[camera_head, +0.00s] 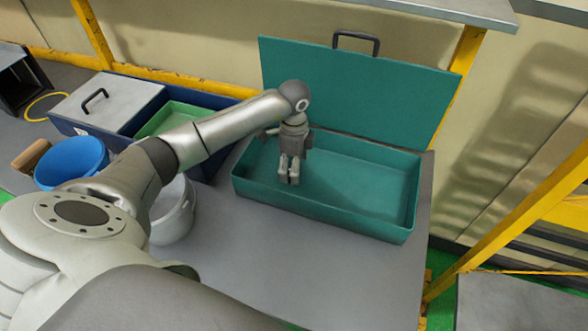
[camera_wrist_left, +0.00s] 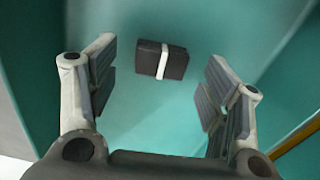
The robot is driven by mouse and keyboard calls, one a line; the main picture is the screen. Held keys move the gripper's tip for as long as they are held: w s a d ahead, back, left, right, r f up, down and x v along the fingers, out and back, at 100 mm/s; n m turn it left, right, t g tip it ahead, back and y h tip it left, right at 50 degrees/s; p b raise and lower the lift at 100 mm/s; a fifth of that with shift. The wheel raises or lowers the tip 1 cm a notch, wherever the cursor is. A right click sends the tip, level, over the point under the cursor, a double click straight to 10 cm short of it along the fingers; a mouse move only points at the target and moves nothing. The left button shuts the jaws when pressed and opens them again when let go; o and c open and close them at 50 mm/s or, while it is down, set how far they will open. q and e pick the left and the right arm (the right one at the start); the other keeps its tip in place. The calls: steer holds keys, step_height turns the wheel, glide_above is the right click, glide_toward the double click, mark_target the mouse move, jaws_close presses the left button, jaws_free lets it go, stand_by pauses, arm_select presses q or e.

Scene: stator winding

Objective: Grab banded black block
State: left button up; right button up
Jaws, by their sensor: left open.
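The black block with a white band (camera_wrist_left: 162,60) lies on the floor of the teal box in the left wrist view, between and beyond my open fingers. In the head view it cannot be made out; my left gripper hides that area. My left gripper (camera_head: 290,178) points down inside the left part of the open teal box (camera_head: 325,212). It also shows in the left wrist view (camera_wrist_left: 160,88), with its two fingers wide apart and nothing between them. My right gripper is not in view.
The teal lid (camera_head: 350,90) stands open behind the box. To the left are a blue container with a green tray (camera_head: 172,118), a blue bucket (camera_head: 72,162) and a white bucket (camera_head: 175,215). The grey table (camera_head: 330,270) is clear in front.

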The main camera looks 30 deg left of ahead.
arm_select(q)
steer(key=shift+f, duration=1)
steer(key=c, duration=1.1)
steer(key=shift+r, duration=0.1)
